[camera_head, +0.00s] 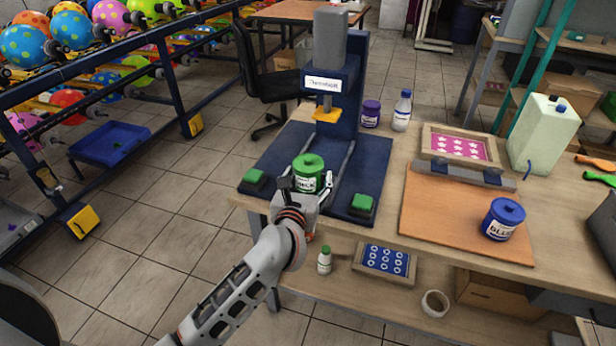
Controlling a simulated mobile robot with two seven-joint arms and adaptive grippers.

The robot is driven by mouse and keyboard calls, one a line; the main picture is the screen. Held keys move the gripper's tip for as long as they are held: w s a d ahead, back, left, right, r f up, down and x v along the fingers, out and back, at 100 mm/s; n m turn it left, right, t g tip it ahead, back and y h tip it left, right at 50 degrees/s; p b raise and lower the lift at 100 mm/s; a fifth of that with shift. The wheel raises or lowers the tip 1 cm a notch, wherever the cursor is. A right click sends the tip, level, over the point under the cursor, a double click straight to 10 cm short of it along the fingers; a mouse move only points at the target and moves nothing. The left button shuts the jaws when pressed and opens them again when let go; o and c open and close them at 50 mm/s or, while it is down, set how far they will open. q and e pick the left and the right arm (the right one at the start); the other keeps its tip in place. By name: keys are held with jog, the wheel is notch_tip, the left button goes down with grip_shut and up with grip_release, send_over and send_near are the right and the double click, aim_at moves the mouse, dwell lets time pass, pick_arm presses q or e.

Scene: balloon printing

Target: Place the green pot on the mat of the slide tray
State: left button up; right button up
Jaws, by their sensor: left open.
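The green pot (309,170), with a green lid and a pale label, stands upright at the front middle of the blue press base (373,160), between its two slide rails (346,160). My left gripper (309,187) is open at the pot's near side, with its fingers on either side of the pot's lower part. The pot's bottom is hidden by the gripper, so I cannot tell exactly what it rests on. The slide tray and its mat cannot be made out apart from the base. My right gripper is not in view.
Green buttons (361,204) sit on the base's front corners. The press head (329,80) rises behind the pot. A purple pot (371,113) and white bottle (402,110) stand behind. A blue pot (503,219) stands on the orange board (440,215) at right.

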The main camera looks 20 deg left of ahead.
pick_arm(q)
jog(key=s, duration=0.6)
jog(key=s+d+r, duration=0.1)
jog(key=s, duration=0.2)
jog(key=shift+s+r, duration=0.1)
jog(key=shift+s, duration=0.25)
jog(key=s+d+f+m+t+h, duration=0.2)
jog(key=s+m+h, duration=0.5)
jog(key=m, duration=1.5)
jog(key=s+a+f+m+g+y, duration=0.1)
jog(key=s+f+m+g, duration=0.3)
jog(key=s+f+m, duration=0.4)
jog(key=s+a+f+m+g+y, duration=0.1)
jog(key=s+a+f+m+g, duration=0.2)
jog(key=s+f+m, duration=0.4)
notch_tip(320, 180, down, 9)
jog(key=m, duration=0.4)
jog(key=shift+s+r+m+g+y, duration=0.15)
jog(key=shift+s+m+g+y, duration=0.15)
jog(key=shift+s+g+y, duration=0.1)
